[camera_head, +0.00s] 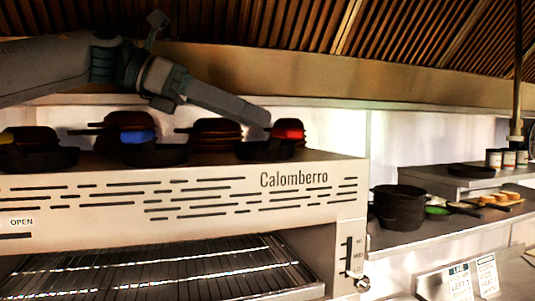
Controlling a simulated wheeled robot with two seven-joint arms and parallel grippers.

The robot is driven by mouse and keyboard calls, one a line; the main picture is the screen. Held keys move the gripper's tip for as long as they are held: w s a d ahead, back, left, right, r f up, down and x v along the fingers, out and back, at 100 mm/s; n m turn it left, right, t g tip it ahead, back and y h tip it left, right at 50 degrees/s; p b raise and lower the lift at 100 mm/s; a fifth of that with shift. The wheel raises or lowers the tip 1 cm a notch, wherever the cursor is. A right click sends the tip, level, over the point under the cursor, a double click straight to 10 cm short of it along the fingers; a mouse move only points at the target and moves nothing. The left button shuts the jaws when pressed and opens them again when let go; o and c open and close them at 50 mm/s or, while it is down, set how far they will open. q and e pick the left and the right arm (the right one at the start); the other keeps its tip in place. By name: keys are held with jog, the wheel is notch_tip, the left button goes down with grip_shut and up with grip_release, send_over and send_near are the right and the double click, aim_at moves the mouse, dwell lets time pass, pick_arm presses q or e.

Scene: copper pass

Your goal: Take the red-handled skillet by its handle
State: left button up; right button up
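The red-handled skillet (260,151) is a dark pan on top of the steel Calomberro unit (215,182), near its right end. Its red handle (289,133) sticks up at the right. My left gripper (262,120) reaches in from the upper left and slopes down to the right. Its tip is just left of the red handle and above the pan. I cannot tell whether it touches the handle, or whether the fingers are apart or closed. My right gripper is not in view.
A blue-handled skillet (155,154) and a yellow-handled skillet (45,158) stand to the left on the same top. Reddish-brown stacks (217,128) stand behind them. A slatted hood (300,25) hangs above. Dark pots (398,208) stand on the right counter.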

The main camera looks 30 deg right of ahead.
aim_at(272, 145)
pick_arm(q)
jog(key=shift+s+d+f, duration=0.1)
jog(key=shift+s+d, duration=0.1)
jog(key=x, duration=0.5)
jog(key=shift+s, duration=0.2)
jog(key=shift+a, duration=0.1)
dwell(0.3)
jog(key=shift+s, duration=0.15)
jog(key=c, duration=1.8)
